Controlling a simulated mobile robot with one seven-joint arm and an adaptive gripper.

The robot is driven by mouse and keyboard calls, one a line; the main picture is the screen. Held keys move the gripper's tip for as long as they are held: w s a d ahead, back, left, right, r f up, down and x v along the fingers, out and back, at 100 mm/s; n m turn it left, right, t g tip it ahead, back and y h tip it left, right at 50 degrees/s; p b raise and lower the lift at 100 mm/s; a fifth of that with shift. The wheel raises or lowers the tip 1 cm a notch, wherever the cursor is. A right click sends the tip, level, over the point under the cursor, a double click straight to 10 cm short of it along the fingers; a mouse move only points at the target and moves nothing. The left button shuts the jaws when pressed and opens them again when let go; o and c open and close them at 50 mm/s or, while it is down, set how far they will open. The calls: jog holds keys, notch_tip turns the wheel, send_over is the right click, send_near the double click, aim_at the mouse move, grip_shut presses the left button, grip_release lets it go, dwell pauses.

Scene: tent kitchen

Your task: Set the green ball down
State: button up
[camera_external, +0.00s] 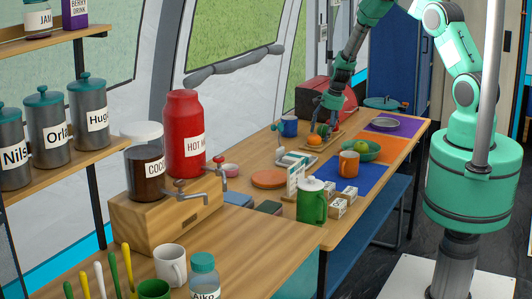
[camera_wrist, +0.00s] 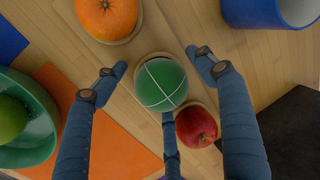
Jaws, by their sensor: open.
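The green ball (camera_wrist: 161,84) with white lines sits among my gripper's fingers in the wrist view, over a wooden board (camera_wrist: 148,48). My gripper (camera_wrist: 160,70) is open: its fingers are spread around the ball, with gaps at left and right. The lower finger is close to the ball; I cannot tell whether it touches. An orange (camera_wrist: 106,15) and a red apple (camera_wrist: 196,127) rest on the board on either side of the ball. In the external view my gripper (camera_external: 325,129) is low over the table's far part, and the ball is hard to make out there.
A green bowl (camera_external: 362,150) with a green fruit in it stands near the board, with an orange mug (camera_external: 348,164) in front. A blue mug (camera_external: 289,126) stands left of my gripper. A red box (camera_external: 313,96) is behind it. Bare wood shows between board and blue mug.

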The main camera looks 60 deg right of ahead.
jog(key=shift+w+r, duration=0.1)
jog(key=shift+r, duration=0.1)
dwell(0.3)
jog(key=shift+d+r+p, duration=0.1)
jog(key=shift+r+p, duration=0.25)
jog(key=shift+r, duration=0.1)
jog(key=p+v, duration=0.2)
jog(key=v, duration=1)
